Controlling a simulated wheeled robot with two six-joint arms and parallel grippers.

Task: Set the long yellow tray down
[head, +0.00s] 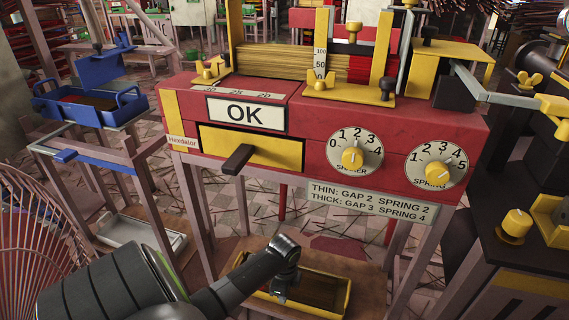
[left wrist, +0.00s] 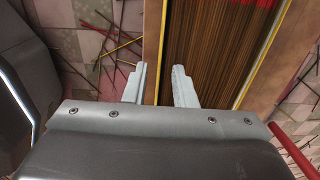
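The long yellow tray (head: 346,301) is low under the red machine, on or just above a wooden shelf board (head: 368,275); I cannot tell whether it touches. It holds brown incense sticks (left wrist: 205,45) with red ends. My left gripper (head: 280,298) is over the left part of the tray. In the left wrist view its fingers (left wrist: 159,88) are apart, one on each side of the tray's thin yellow side wall (left wrist: 164,40), with a visible gap. My right gripper is in neither view.
The red machine (head: 320,125), with an OK sign, two dials and a black drawer handle (head: 237,159), stands above the tray. Its legs flank the shelf. A blue tray (head: 90,105) on a stand is at the left. A dark machine (head: 510,265) is at the right. Sticks litter the floor.

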